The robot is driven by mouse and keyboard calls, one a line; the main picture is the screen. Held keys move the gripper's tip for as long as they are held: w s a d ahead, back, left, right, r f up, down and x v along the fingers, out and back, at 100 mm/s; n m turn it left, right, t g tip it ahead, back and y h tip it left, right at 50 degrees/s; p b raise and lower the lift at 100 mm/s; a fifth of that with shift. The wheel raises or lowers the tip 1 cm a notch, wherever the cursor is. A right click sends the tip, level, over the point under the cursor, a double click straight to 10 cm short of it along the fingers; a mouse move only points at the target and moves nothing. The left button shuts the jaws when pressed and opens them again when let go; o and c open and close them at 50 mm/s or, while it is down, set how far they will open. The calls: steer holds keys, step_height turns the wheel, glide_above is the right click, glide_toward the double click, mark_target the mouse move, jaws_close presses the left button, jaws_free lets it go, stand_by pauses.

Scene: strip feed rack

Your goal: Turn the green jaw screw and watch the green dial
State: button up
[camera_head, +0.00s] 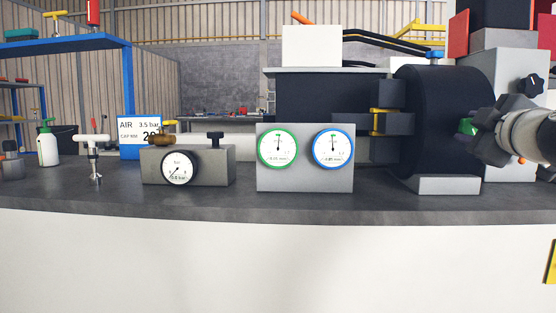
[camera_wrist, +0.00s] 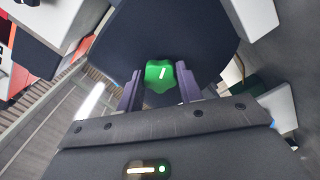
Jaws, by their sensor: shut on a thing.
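The green jaw screw (camera_wrist: 159,75) is a lobed green knob with a white mark, on the face of a large dark round chuck (camera_head: 441,115). It also shows in the head view (camera_head: 467,126), partly hidden by my gripper. My gripper (camera_wrist: 160,88) has one finger on each side of the knob and is shut on it. In the head view my gripper (camera_head: 478,127) reaches in from the right. The green dial (camera_head: 278,147) is a green-rimmed round gauge on a grey box; its needle points about straight up. Its small print is too small to read surely.
A blue-rimmed dial (camera_head: 333,148) sits beside the green one. A grey block with a pressure gauge (camera_head: 180,167) and a blue-and-white AIR sign (camera_head: 140,137) stand further left. A dark knob (camera_head: 530,86) is above my arm. The bench front (camera_head: 250,205) is clear.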

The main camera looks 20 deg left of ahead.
steer(key=o, duration=0.5)
steer(key=shift+o, duration=0.2)
steer(key=shift+s, duration=0.1)
steer(key=shift+v, duration=2.9)
steer(key=o, duration=0.3)
steer(key=shift+o, duration=0.2)
